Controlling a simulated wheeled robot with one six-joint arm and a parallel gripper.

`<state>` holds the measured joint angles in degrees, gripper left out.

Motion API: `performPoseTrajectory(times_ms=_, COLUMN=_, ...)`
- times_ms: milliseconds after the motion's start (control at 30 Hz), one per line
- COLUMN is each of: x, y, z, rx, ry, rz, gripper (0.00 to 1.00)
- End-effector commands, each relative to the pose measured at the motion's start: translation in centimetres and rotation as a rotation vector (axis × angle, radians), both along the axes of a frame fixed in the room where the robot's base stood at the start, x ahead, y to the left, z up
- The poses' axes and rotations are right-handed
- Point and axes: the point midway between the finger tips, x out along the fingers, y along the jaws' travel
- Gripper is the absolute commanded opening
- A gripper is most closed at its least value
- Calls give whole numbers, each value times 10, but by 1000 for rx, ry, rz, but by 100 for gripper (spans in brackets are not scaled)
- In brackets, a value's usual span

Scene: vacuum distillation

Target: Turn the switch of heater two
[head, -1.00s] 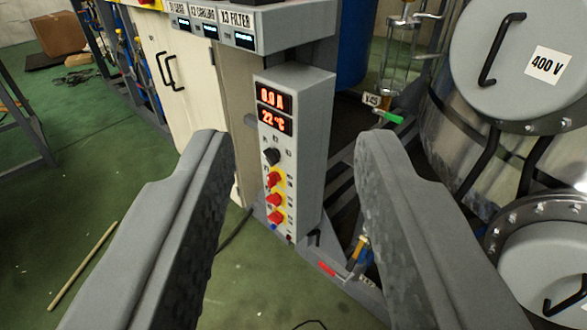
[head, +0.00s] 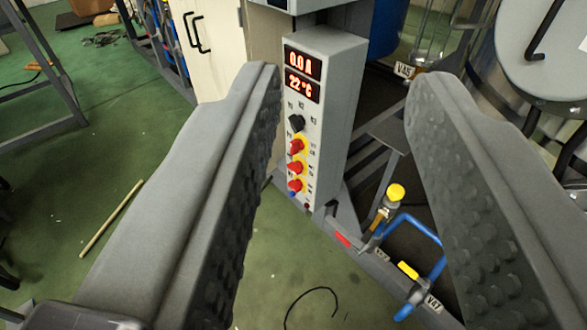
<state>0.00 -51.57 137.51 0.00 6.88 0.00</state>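A tall grey control box (head: 332,110) stands ahead, with red displays (head: 302,75) reading 0.0 A and 22 °C. The labels beside the switches are too small to read, so I cannot tell which is heater two. My gripper (head: 340,85) is open and empty. Its two fingers frame the box in the picture, and neither visibly touches it. The left finger's edge passes close to the switches in the picture.
A metal vessel (head: 545,50) stands at the right. A white cabinet (head: 215,55) is behind left. A wooden stick (head: 112,218) lies on the green floor, which is mostly open at left.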

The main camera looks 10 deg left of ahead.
Motion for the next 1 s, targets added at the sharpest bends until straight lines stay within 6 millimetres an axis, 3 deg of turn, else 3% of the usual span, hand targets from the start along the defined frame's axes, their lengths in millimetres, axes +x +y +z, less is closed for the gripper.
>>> performPoseTrajectory(times_ms=233, x=3, y=1, z=0, rx=9, ry=0, rz=3, gripper=35)
performPoseTrajectory(times_ms=367, x=22, y=6, z=-1, rx=67, ry=-3, rz=17, gripper=35)
performPoseTrajectory(times_ms=733, x=123, y=35, z=-15, rx=417, ry=-22, rz=52, gripper=35)
performPoseTrajectory(times_ms=1000, x=194, y=57, z=-42, rx=669, ry=-31, rz=32, gripper=35)
